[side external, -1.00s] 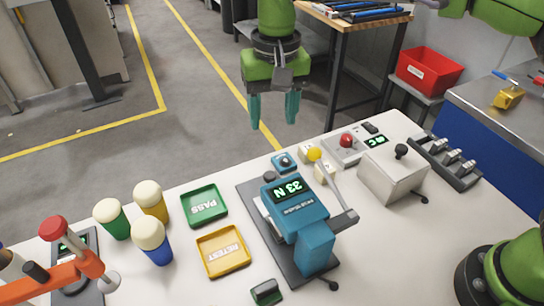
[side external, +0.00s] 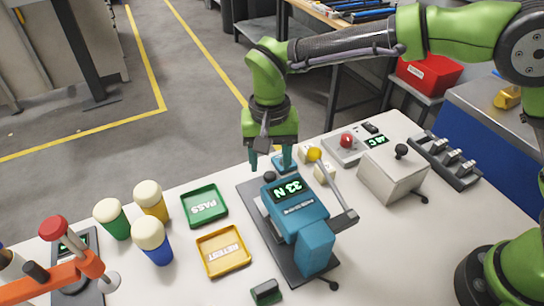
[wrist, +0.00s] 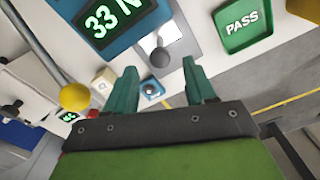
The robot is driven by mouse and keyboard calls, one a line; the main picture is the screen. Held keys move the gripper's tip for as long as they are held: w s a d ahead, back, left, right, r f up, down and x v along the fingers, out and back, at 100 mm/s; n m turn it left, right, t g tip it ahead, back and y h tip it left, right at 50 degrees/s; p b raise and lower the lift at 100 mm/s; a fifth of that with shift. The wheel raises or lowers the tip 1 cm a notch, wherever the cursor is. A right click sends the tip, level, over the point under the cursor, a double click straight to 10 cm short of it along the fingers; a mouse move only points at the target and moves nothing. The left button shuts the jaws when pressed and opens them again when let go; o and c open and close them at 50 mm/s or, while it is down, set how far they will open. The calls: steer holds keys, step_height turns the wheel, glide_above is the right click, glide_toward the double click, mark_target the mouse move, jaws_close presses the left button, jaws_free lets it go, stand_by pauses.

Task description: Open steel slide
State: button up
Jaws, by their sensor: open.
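The steel slide (wrist: 172,38) is a bright metal plate beside the teal press in the wrist view. A dark round knob (wrist: 160,57) stands on it; the knob also shows in the side view (side external: 269,176). The teal press (side external: 297,212) reads "33 N" and has a lever with a yellow ball (side external: 314,154). My gripper (side external: 270,163) points down, open and empty, just above the knob. In the wrist view its teal fingertips (wrist: 160,68) lie on either side of the knob. I cannot tell whether they touch it. The press hides most of the slide in the side view.
A green PASS tray (side external: 204,206) and a yellow RETEST tray (side external: 223,251) lie left of the press. A small blue dial block (side external: 284,162) sits close behind the gripper. A grey box with a black knob (side external: 392,175) stands to the right.

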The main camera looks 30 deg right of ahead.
mark_target(270, 174)
steer(key=shift+f, duration=1.7)
jaws_close()
